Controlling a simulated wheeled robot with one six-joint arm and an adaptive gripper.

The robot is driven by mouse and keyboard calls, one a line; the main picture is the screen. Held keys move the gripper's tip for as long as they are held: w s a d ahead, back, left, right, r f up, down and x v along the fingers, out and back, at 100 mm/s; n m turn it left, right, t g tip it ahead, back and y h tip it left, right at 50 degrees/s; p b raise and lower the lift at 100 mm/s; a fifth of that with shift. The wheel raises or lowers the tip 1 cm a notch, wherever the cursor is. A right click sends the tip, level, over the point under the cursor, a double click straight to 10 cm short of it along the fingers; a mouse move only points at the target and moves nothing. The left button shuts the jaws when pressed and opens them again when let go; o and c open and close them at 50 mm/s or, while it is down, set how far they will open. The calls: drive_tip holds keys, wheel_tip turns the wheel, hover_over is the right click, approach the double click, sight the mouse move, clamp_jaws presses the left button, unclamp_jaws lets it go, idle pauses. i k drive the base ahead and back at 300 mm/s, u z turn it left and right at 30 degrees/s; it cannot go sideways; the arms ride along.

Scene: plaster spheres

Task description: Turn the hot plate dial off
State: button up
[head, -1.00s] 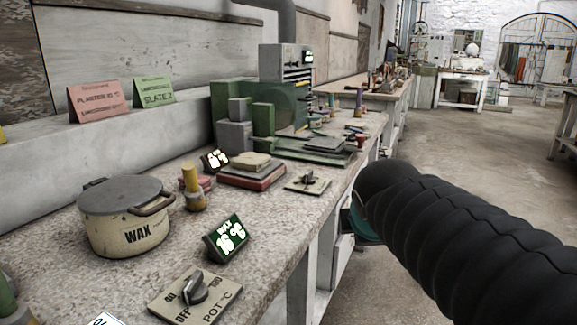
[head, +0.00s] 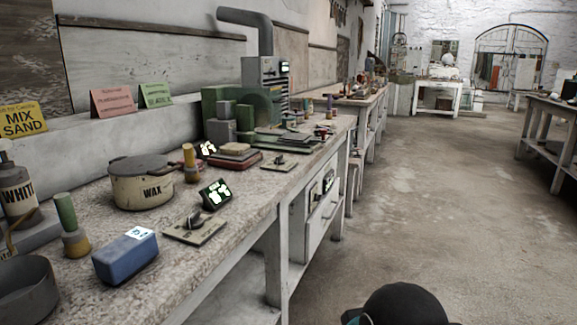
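Two flat plates with dark knobs lie along the front of the bench. The nearer dial (head: 195,227) sits before the wax pot; its plate reads "POT °C" in the earlier frame. The farther dial (head: 280,163) lies right of a low reddish slab (head: 232,162) with a pale block on top, which may be the hot plate. Its label is too small to read, and so is its knob setting. A small lit display (head: 206,148) stands behind the slab. My gripper's fingers are not visible; only a black part of my arm shows at the bottom, away from both dials.
The bench (head: 265,195) holds a wax pot (head: 141,185), a second lit display (head: 215,194), a blue box (head: 125,257) and a dark pan (head: 25,290). A green machine (head: 225,115) stands farther back. The floor (head: 420,210) right of the bench is clear.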

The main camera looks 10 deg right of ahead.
sight(279, 161)
drive_tip(key=u, duration=0.2)
drive_tip(key=k, duration=0.35)
drive_tip(key=z, duration=1.1)
drive_tip(key=i, duration=1.4)
drive_tip(key=u, duration=0.55)
